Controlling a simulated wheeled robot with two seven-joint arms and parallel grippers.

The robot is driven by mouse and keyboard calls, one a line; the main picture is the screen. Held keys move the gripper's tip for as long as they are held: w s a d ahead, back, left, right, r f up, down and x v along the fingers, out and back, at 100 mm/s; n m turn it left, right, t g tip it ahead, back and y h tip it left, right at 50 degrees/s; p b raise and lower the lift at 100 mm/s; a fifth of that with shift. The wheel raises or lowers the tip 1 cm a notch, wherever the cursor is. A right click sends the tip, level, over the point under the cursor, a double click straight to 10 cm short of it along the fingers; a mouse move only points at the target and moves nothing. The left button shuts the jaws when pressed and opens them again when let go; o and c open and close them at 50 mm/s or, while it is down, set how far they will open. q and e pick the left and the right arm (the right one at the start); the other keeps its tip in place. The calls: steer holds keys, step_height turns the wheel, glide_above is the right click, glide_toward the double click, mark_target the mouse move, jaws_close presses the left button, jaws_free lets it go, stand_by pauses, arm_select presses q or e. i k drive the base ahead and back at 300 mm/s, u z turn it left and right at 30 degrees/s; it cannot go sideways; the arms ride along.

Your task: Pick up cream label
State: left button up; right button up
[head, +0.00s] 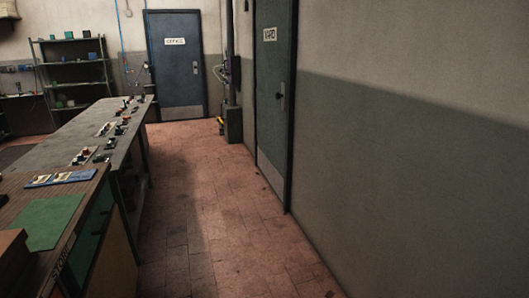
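I cannot make out the cream label for certain. Small pale and yellowish pieces (43,179) lie on a flat blue item near the back edge of the wooden-topped counter (85,195) at the lower left, but they are too small to identify. Small pale pieces also lie among the objects on the long grey bench (100,133) behind it. Neither of my grippers is in view.
A green mat (45,222) lies on the counter, with a brown box (12,250) at the left edge. The tiled floor (215,220) is clear. A blue door (180,75) is at the back, a dark green door (273,120) on the right, shelves (70,70) at back left.

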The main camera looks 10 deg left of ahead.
mark_target(62, 176)
steer(key=u, duration=0.05)
steer(key=i, duration=2.2)
steer(key=u, duration=0.8)
steer(key=i, duration=1.75)
steer(key=u, duration=2)
steer(key=i, duration=1.05)
steer(key=u, duration=0.6)
